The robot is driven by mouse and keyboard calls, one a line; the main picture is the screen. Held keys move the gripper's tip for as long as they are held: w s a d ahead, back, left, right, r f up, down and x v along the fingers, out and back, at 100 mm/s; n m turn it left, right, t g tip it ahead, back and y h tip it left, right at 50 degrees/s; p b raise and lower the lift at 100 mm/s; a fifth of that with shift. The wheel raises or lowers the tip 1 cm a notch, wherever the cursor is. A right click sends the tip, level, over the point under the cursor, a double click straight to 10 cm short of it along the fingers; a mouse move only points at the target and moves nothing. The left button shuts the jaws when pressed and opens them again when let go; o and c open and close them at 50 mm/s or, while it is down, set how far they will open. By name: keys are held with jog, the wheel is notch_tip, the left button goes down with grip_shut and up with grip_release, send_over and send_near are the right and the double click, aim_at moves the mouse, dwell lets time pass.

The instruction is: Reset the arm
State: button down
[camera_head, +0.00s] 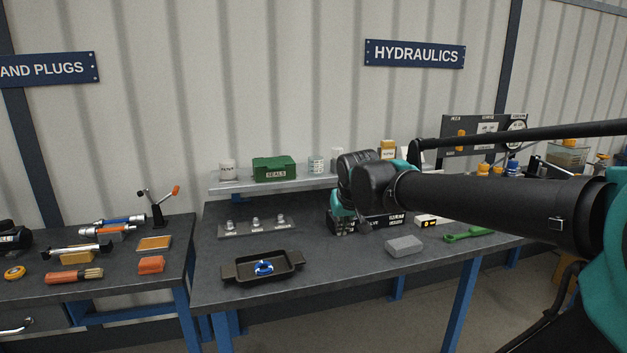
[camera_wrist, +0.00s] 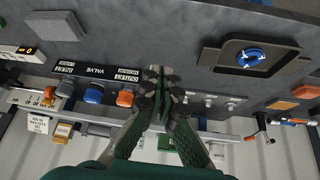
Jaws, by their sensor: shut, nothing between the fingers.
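My arm reaches in from the right over the hydraulics bench (camera_head: 330,262) in the head view, its black and teal wrist above the back middle of the bench. My gripper (camera_wrist: 160,76) shows in the wrist view with its fingers together and nothing between them. The fingertips are in front of a black valve block (camera_wrist: 95,70) with blue and orange caps. In the head view the wrist hides part of this block (camera_head: 380,220), and the fingers are hard to make out.
A dark tray (camera_head: 240,279) holding a blue ring-like part (camera_head: 264,268) sits at the front left. A grey block (camera_head: 404,246) and a green wrench (camera_head: 468,235) lie to the right. A rail with metal fittings (camera_head: 257,226) and a shelf with a green seals box (camera_head: 274,169) are behind.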

jog(key=s+d+f+m+g, duration=0.1)
jog(key=s+d+f, duration=0.4)
jog(key=s+f, duration=0.3)
jog(key=s+d+f+g, duration=0.1)
jog(key=s+d+f, duration=0.5)
jog(key=f, duration=0.6)
jog(key=shift+s+d+f+m+h, duration=0.2)
jog(key=shift+s+f+m+h, duration=0.2)
jog(key=shift+s, duration=0.8)
